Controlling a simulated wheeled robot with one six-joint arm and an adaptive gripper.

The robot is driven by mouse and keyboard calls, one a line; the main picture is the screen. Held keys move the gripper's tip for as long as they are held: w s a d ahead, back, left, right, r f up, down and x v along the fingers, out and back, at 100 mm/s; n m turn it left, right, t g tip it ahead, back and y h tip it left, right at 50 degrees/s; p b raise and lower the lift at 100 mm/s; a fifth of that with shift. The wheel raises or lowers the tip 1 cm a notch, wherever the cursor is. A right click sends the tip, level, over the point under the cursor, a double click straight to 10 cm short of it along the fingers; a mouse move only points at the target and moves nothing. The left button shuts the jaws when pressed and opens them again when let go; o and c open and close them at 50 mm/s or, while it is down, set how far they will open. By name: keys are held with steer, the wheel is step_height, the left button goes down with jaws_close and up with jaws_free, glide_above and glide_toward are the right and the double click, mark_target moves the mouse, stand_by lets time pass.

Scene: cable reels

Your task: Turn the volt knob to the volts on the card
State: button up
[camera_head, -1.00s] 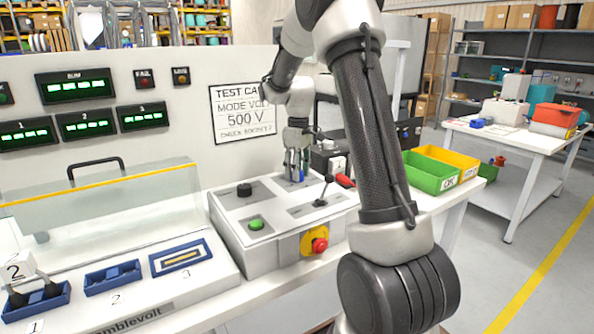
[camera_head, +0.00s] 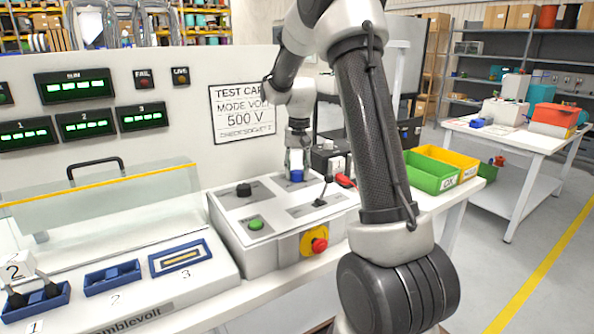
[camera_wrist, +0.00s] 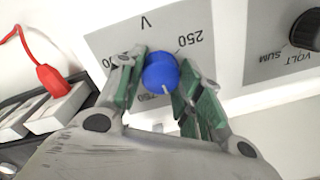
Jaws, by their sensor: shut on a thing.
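The blue volt knob (camera_wrist: 160,72) sits on a grey plate (camera_wrist: 110,42) marked V, with 250 at its upper right in the wrist view, a partly covered number ending in 00 at the left, and 750 below. A white line on the knob points down, close to the 750 side. My gripper (camera_wrist: 158,85) is shut on the knob, with a green-padded finger on each side. In the head view the knob (camera_head: 297,177) shows under my gripper (camera_head: 296,165). The test card (camera_head: 243,113) reads 500 V, partly hidden by my arm.
The control box (camera_head: 262,240) also carries a black knob (camera_head: 244,189), a green button (camera_head: 256,223), a lever (camera_head: 321,195) and a red stop button (camera_head: 319,245). A red plug (camera_wrist: 54,82) stands beside the plate. Green (camera_head: 432,178) and yellow bins stand to the right.

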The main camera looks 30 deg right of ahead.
mark_target(298, 172)
steer(key=m, duration=0.4)
steer(key=shift+m, duration=0.3)
steer(key=m, duration=0.4)
steer(key=shift+m, duration=0.3)
steer(key=o, duration=1)
steer(key=shift+r, duration=0.15)
steer(key=r, duration=1.1)
steer(key=shift+s+r, duration=0.25)
steer(key=shift+r, duration=0.15)
